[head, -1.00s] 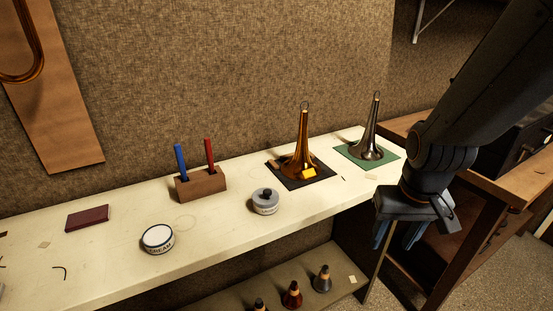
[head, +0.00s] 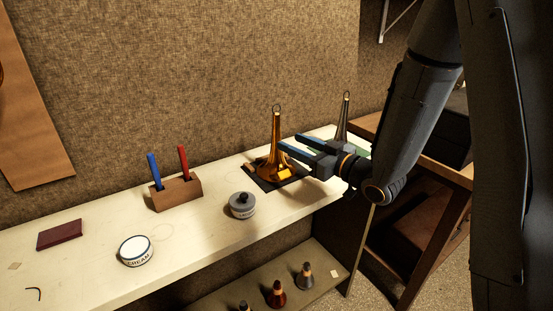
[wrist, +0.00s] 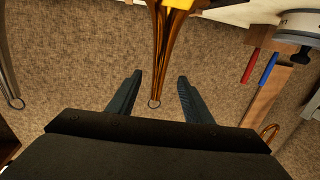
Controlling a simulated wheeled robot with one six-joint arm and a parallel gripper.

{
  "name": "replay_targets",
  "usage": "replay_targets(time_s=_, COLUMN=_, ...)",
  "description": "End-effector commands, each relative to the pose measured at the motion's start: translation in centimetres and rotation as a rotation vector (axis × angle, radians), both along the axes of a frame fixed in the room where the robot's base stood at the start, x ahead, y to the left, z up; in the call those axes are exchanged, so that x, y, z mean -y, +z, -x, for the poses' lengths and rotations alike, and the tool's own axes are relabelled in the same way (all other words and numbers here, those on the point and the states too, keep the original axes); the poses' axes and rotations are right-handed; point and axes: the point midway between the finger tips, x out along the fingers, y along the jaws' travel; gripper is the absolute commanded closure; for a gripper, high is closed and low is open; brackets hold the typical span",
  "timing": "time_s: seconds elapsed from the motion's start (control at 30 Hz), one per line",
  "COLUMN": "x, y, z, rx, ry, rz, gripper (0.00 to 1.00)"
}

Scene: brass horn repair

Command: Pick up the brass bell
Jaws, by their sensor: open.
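The brass bell (head: 275,150) stands upright, flare down, on a dark mat (head: 262,179) on the bench, with a small ring at its narrow top. My gripper (head: 291,142) is open and empty, reaching in from the right with its fingers toward the bell's stem; it hides part of the flare's right side. In the wrist view the bell's tapered stem (wrist: 166,50) runs between the two spread fingers (wrist: 160,76), its ring end near them. I cannot tell whether a finger touches it.
A dark silvery bell (head: 345,115) stands behind my gripper on a green mat (head: 356,148). A shelf (head: 225,294) lies below.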

Motion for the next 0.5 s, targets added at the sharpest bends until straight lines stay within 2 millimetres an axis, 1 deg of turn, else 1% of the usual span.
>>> replay_targets(time_s=0.07, x=-0.5, y=0.2, z=-0.1, rx=0.008, ry=0.014, rz=-0.014, gripper=0.54)
replay_targets(time_s=0.37, x=-2.5, y=0.5, z=-2.2, rx=0.01, ry=0.015, rz=-0.016, gripper=0.54)
replay_targets(time_s=0.5, x=-3.8, y=0.8, z=-3.8, rx=0.01, ry=0.015, rz=-0.016, gripper=0.54)
